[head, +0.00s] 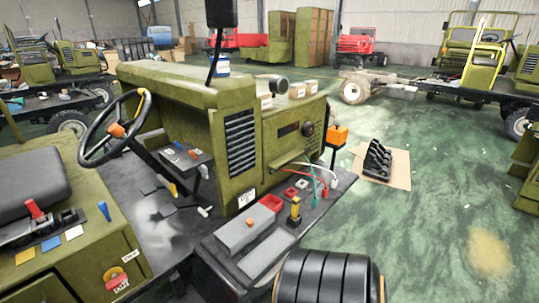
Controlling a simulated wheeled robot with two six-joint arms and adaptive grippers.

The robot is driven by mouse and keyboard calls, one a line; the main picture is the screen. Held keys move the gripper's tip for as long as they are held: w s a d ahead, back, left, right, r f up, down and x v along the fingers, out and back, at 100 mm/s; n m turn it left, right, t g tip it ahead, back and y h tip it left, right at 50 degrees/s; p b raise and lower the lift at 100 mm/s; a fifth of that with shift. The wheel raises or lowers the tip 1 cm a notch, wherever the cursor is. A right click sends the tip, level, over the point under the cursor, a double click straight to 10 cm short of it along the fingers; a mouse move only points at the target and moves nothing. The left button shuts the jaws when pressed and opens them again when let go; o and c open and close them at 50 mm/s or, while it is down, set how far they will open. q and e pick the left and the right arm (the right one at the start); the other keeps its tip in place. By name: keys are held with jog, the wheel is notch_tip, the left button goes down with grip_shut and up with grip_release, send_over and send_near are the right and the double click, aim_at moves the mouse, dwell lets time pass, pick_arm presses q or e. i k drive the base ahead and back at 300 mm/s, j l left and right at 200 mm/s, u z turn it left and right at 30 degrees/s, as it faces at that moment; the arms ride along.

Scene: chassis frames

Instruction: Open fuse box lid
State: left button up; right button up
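No box in the head view is clearly marked as a fuse box. A long grey box (236,236) with a small orange spot on top lies on the dark side platform of the green vehicle, and its top looks closed. A flat grey piece (267,254) lies beside it, nearer the platform's front edge. I cannot tell whether either is the fuse box or its lid. A small red box (271,203) sits just behind the grey box. Neither of my grippers is in view.
A yellow-handled lever (295,210) and coloured cables (318,178) are close to the boxes. A steering wheel (114,128) and green hood (175,88) stand left. A black ribbed cylinder (330,278) is in front.

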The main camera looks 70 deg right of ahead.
aim_at(238, 231)
jog(key=z, duration=1.9)
